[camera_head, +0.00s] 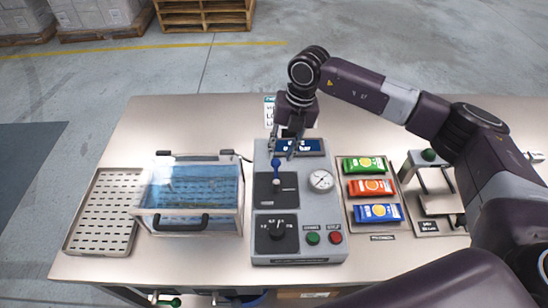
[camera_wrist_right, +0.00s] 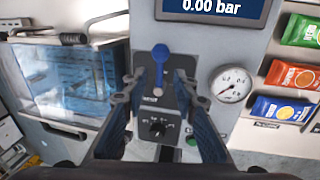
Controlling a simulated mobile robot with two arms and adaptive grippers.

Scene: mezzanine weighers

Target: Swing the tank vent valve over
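The vent valve lever with a blue knob (camera_head: 276,163) rises from a black plate on the grey control panel (camera_head: 262,221). In the wrist view the blue knob (camera_wrist_right: 161,53) stands at the far end of the lever, toward the display. My right gripper (camera_head: 283,151) is above the panel, near the knob. In the wrist view its two fingers (camera_wrist_right: 160,78) are apart, with the lever appearing between them and nothing visibly gripped. I cannot tell whether a finger touches the lever. My left gripper is not in view.
A clear tank (camera_head: 207,222) with a black handle stands left of the panel, beside a perforated tray (camera_head: 76,235). The panel carries a gauge (camera_head: 321,180), a black dial (camera_head: 278,229), green and red buttons and a display reading 0.00 bar (camera_wrist_right: 212,6). Coloured packets (camera_head: 370,188) lie to the right.

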